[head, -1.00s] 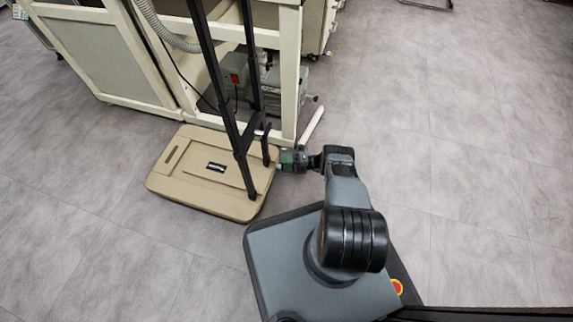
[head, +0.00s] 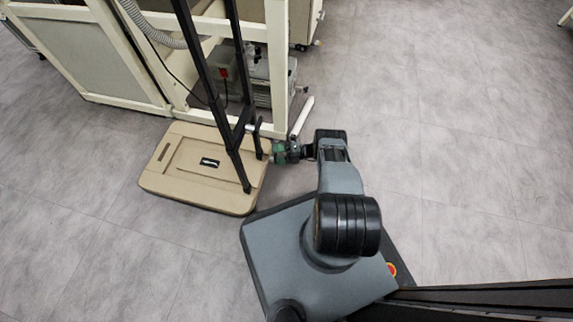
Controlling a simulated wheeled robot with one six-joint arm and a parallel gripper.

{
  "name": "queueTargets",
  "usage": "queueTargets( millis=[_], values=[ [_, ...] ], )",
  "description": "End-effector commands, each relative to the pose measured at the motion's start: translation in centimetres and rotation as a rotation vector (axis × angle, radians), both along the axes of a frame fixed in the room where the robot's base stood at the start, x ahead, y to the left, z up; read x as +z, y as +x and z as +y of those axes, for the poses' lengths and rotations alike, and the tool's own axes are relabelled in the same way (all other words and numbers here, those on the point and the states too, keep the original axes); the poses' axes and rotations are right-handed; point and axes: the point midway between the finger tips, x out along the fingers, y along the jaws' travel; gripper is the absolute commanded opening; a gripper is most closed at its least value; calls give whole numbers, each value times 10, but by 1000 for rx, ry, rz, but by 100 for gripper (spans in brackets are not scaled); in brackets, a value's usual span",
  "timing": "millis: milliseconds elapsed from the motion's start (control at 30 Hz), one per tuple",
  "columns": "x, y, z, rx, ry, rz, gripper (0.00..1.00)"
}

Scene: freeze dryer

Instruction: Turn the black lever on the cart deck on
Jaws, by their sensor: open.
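The cart is a tan deck (head: 171,180) on the floor with tall black posts (head: 222,118) rising from it. A short upright black piece, which looks like the lever (head: 259,140), stands near the deck's right edge, just right of the posts. My gripper (head: 274,155) is at that right edge, pointing left, close beside the lever. It is open. The fingertips are small and partly lost against the dark parts, so I cannot tell whether they touch the lever or lie around it.
A cream frame bench (head: 277,75) stands right behind the deck, with a grey pump (head: 262,85) inside it. A white pipe (head: 302,117) sticks out at its foot, near my arm. The floor to the right is clear.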

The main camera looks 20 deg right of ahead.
Motion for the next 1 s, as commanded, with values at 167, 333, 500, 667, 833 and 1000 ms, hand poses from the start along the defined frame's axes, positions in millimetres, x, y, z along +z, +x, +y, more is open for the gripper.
queueTargets(
  millis=[167, 333, 500, 667, 833, 1000],
  values=[
    [52, -20, -3, 4, 24, -1, 92],
    [85, -48, -1, 3, 23, -2, 92],
    [96, -84, 3, 6, 22, 1, 92],
    [105, -111, 4, 6, 20, -1, 92],
    [110, -129, 5, 5, 18, -1, 92],
    [113, -138, 5, 6, 18, -2, 92]
  ],
)
